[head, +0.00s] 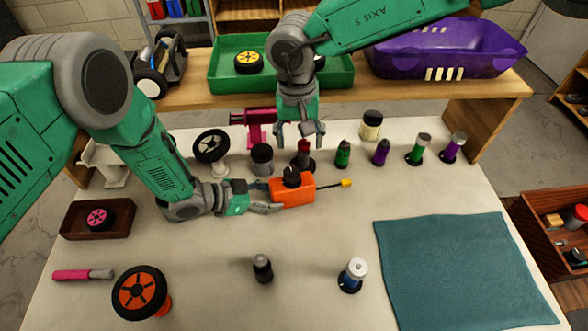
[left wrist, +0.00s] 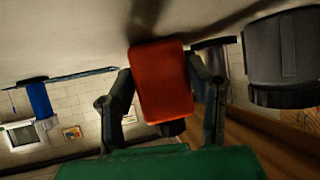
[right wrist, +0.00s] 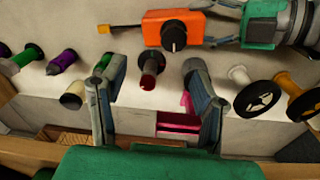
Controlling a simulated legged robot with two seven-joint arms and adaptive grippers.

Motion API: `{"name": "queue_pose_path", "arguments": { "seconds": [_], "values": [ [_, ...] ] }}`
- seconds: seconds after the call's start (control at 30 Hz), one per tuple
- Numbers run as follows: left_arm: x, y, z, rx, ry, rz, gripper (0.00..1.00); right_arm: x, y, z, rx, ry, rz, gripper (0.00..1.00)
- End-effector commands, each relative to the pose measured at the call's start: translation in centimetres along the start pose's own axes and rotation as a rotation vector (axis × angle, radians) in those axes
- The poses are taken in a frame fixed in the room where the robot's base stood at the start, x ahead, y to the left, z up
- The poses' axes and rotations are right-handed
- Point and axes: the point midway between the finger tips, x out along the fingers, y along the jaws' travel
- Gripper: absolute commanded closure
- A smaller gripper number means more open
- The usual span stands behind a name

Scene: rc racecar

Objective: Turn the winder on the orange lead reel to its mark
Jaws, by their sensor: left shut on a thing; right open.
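The orange lead reel (head: 300,192) is a small orange box on the table with a black winder knob (head: 291,176) on top. A dark lead with a yellow tip (head: 346,183) extends right. In the right wrist view the reel (right wrist: 153,30) and winder (right wrist: 174,36) show from above; I cannot make out a mark. My left gripper (head: 272,197) is shut on the reel from the left. The left wrist view shows the reel (left wrist: 162,82) between the fingers. My right gripper (head: 300,130) is open and empty, pointing down beyond the reel, near a dark-red spool (head: 303,151).
Several spools and bottles stand right of the right gripper, including a green one (head: 343,154). A dark grey cylinder (head: 262,159) stands behind the reel. A teal mat (head: 450,268) covers the right front. A green tray (head: 222,78) and purple basket (head: 400,62) sit on the back shelf.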

Motion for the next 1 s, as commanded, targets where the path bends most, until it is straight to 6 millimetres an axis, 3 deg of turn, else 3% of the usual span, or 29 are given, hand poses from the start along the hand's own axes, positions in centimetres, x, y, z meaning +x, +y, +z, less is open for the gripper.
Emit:
{"name": "queue_pose_path", "arguments": {
  "seconds": [0.1, 0.2, 0.7, 1.0],
  "values": [
    [0.1, 0.0, -0.1, 0.001, 0.001, 0.001, 0.8, -1.1, -0.9, 0.0, -0.008, -0.029, -0.037, 0.44],
    [0.2, 0.1, -0.2, 0.002, 0.0, 0.0, 0.8, -0.6, -1.0, 0.0, -0.011, -0.037, -0.045, 0.44],
    [0.0, 0.0, 0.0, 0.001, 0.001, 0.0, 0.8, 8.5, -1.6, 0.4, -0.012, -0.035, -0.041, 0.44],
    [0.1, 0.0, -0.1, 0.001, 0.001, 0.0, 0.8, 10.6, -1.6, 0.4, -0.011, -0.034, -0.043, 0.44]
  ]
}}
